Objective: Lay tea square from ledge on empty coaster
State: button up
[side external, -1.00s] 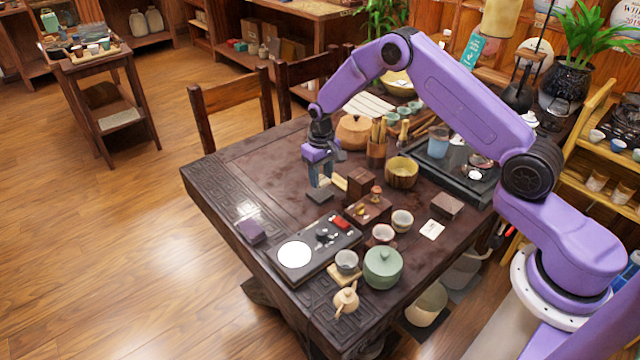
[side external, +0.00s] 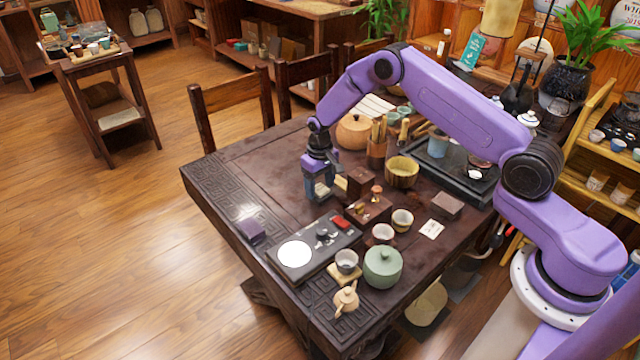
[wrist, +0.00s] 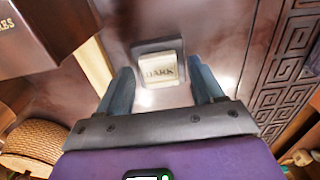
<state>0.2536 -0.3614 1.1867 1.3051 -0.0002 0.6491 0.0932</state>
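In the wrist view, a cream square marked "DARK" (wrist: 161,71) lies over a dark square coaster (wrist: 143,47), whose rim shows behind and beside it. My gripper (wrist: 162,70) has its two fingers on either side of the square, with a visible gap at each side. In the side view my gripper (side external: 319,198) is low over the table and hides the coaster; only a pale patch shows between the fingers. A pale wooden strip (wrist: 93,65) lies beside the coaster, along a brown lettered box (wrist: 38,35); this box also shows in the side view (side external: 361,181).
A small stand with figurines (side external: 368,209) and a black tray with a white disc (side external: 295,254) are close in front. Cups, a green lidded pot (side external: 383,266) and a wooden bowl (side external: 402,172) stand to the right.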

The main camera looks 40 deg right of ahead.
aim_at(320, 188)
notch_tip(320, 188, up, 12)
jog(key=s+a+r+n, duration=0.3)
jog(key=s+a+r, duration=0.3)
jog(key=s, duration=0.1)
jog(key=s+a+r+n, duration=0.2)
jog(key=s+r, duration=0.1)
jog(key=s, duration=0.3)
jog(key=s+a+r+n, duration=0.1)
jog(key=s+a+r, duration=0.15)
jog(key=s, duration=0.45)
jog(key=s+d+r+n, duration=0.1)
jog(key=s+d+n, duration=0.2)
jog(key=s, duration=0.8)
jog(key=s+d+r+n, duration=0.1)
jog(key=s+d+n, duration=0.2)
jog(key=s, duration=0.8)
jog(key=shift+s+d+r, duration=0.35)
jog(key=shift+s+d, duration=0.05)
